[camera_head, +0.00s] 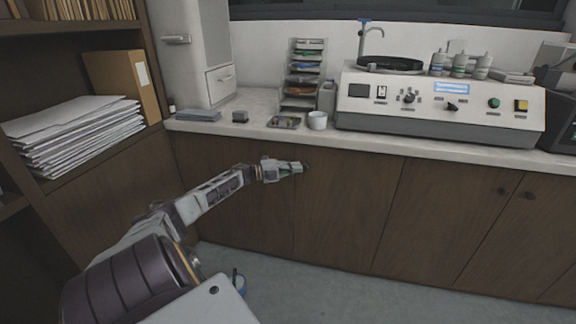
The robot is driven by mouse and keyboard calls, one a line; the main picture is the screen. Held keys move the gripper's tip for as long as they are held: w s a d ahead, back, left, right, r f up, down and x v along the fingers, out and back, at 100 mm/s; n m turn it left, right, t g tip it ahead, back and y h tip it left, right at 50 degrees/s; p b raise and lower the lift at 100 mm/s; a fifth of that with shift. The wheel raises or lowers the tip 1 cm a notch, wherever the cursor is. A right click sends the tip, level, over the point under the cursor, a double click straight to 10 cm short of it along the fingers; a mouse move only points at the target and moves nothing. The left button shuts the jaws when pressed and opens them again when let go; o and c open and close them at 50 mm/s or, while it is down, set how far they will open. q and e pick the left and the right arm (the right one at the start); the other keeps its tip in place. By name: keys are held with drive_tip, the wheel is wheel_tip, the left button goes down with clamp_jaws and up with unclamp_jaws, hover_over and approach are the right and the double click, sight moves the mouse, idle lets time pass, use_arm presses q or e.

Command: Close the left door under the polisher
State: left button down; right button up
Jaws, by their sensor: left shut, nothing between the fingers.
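The polisher (440,105) is a light grey machine with a round black bowl and a tap, on the counter at the right. Below the counter runs a row of brown wooden cabinet doors. The door under the polisher's left end (345,205) looks flush with the cabinet front, with a small dark knob (306,168) near its upper left edge. The door to its right (440,215) also looks flush. My left gripper (298,168) is shut and empty at the seam left of that knob; I cannot tell whether it touches the door. My right gripper is out of view.
The counter (250,106) holds a white cup (317,120), a small tray (284,122) and a rack (303,75). Shelves with a paper stack (75,135) stand at the left.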

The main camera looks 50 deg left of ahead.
use_arm(q)
drive_tip(key=shift+s+a, duration=0.1)
drive_tip(key=shift+s, duration=0.05)
drive_tip(key=v, duration=1.1)
drive_tip(key=shift+s+a, duration=0.2)
drive_tip(key=shift+s, duration=0.05)
idle(0.7)
idle(0.4)
